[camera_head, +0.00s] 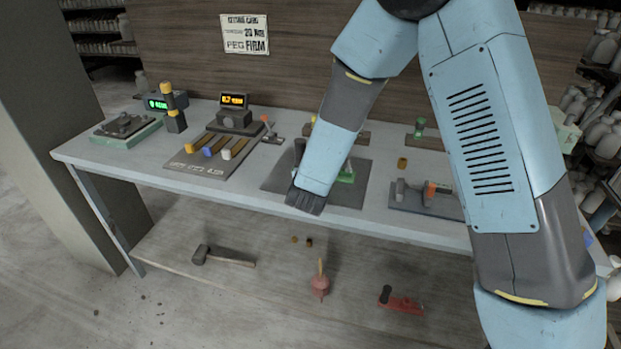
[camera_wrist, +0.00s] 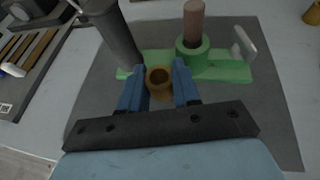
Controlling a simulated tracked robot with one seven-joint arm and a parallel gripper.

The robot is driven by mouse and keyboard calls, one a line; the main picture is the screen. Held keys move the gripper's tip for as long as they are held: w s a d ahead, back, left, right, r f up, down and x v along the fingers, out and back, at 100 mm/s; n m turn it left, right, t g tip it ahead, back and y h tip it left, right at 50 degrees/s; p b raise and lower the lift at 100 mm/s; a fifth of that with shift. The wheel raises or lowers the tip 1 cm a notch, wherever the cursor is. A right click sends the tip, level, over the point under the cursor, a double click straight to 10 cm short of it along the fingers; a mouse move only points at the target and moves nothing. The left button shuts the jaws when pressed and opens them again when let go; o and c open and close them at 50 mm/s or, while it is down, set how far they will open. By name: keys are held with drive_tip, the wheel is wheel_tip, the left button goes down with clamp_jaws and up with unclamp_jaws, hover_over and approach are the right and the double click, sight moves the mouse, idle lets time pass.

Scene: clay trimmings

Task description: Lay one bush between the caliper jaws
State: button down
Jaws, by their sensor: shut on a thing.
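A brass-coloured bush (camera_wrist: 160,88) is between the blue fingers of my gripper (camera_wrist: 158,78), which is shut on it. Its open bore faces up. It is over the dark mat, just in front of the green fixture (camera_wrist: 225,66); I cannot tell if it touches either. In the head view my gripper's dark body (camera_head: 306,201) is at the front of the middle mat, and the fingers and held bush are hidden. What looks like the caliper (camera_head: 430,190), grey with an orange part, lies on a mat to the right. Another bush (camera_head: 402,162) stands on the bench behind it.
The green fixture holds a brown upright peg (camera_wrist: 193,22). A dark post (camera_wrist: 113,35) stands close to the left of my fingers. A board with coloured blocks (camera_head: 210,152) lies left. Below, the lower shelf holds a hammer (camera_head: 222,257) and small brass pieces (camera_head: 309,243).

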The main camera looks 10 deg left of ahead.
wheel_tip(320, 180, down, 3)
drive_tip(key=shift+r, duration=0.15)
drive_tip(key=c, duration=0.7)
unclamp_jaws()
drive_tip(key=shift+c, duration=0.2)
